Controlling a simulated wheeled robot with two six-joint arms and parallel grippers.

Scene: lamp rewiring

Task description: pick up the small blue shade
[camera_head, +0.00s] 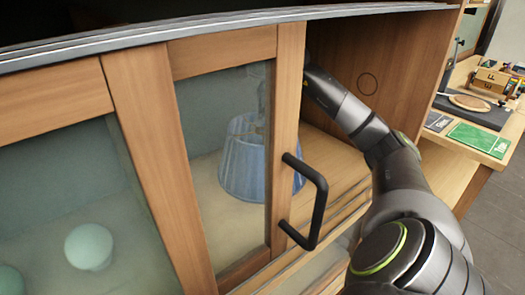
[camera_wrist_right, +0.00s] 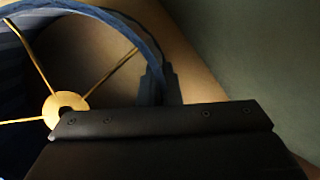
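The small blue shade (camera_head: 243,160) is a pleated cone, seen through the glass of the cabinet door and partly covered by the door's wooden upright. In the right wrist view its blue rim (camera_wrist_right: 112,22) and brass spokes with a central ring (camera_wrist_right: 65,105) show from above. My right arm reaches into the cabinet through the open bay. My right gripper (camera_head: 262,98) is faint behind the glass, over the shade's top edge. In the wrist view its fingers (camera_wrist_right: 159,72) are close together with the rim between them. Whether the shade touches the shelf is unclear. My left gripper is out of view.
The wooden door upright (camera_head: 285,135) and black handle (camera_head: 312,205) stand close to my right arm. Pale green rounded objects (camera_head: 90,247) are behind the left glass. A side bench with a green card (camera_head: 478,139) and a dark board is at the right.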

